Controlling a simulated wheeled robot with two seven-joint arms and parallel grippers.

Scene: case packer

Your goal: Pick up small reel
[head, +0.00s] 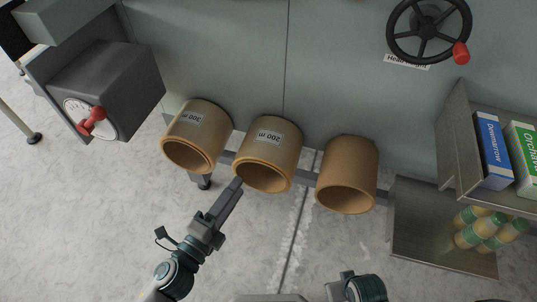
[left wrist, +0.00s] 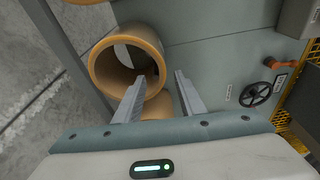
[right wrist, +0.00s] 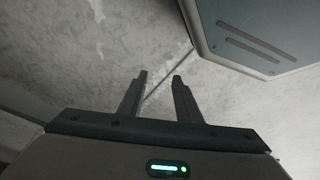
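Three tan, hollow, drum-like cylinders hang in a row in the head view. The right one (head: 348,168) shows no label. I cannot tell for sure which is the small reel. My left gripper (head: 236,184) is at the lower left rim of the middle cylinder. In the left wrist view its fingers (left wrist: 158,86) are apart with nothing gripped, and one overlaps the open end of a cylinder (left wrist: 102,46). My right gripper (right wrist: 160,77) is open and empty over bare floor.
A grey box with a red handle (head: 108,92) stands left. A black handwheel (head: 428,28) is on the panel at upper right. A metal shelf at right holds a blue carton (head: 492,148) and a green carton (head: 526,158), with several bottles (head: 482,228) below. The floor in front is clear.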

